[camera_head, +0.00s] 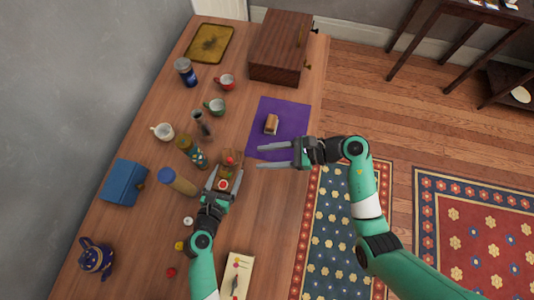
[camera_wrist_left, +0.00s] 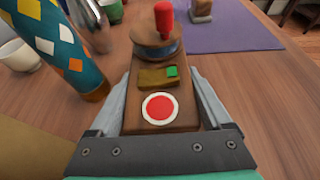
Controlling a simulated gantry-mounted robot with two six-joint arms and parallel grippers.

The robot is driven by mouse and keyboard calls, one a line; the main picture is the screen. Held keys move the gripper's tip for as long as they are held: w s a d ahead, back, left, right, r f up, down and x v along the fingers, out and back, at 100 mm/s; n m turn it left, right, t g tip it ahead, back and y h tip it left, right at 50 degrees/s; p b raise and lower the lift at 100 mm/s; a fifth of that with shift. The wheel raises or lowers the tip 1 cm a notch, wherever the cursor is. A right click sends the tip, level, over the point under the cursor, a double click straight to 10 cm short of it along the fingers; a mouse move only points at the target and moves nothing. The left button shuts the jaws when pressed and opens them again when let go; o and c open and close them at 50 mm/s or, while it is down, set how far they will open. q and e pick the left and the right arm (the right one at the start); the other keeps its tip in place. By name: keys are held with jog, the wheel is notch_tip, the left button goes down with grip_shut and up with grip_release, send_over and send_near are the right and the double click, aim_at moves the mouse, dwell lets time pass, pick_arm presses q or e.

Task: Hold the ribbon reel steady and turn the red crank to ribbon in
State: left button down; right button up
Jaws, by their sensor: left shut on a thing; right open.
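The ribbon reel (camera_head: 233,172) is a brown wooden base on the table. In the left wrist view the reel base (camera_wrist_left: 187,102) carries a red-and-white disc, a green square and a round drum at the far end. The red crank (camera_wrist_left: 165,14) stands up from the drum, and shows as a red spot (camera_head: 230,160) in the head view. My left gripper (camera_head: 225,178) is shut on the base, one finger along each side. My right gripper (camera_head: 260,157) is open and empty, pointing left, to the right of the reel near the purple mat's lower edge.
The purple mat (camera_head: 288,125) bears a small tan object (camera_head: 271,124). A patterned bottle (camera_wrist_left: 62,45) stands close left of the reel. Cups, jars and a blue box (camera_head: 125,182) fill the table's left side. A wooden cabinet (camera_head: 282,45) stands at the far end.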

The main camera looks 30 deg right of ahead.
pick_arm(q)
grip_release()
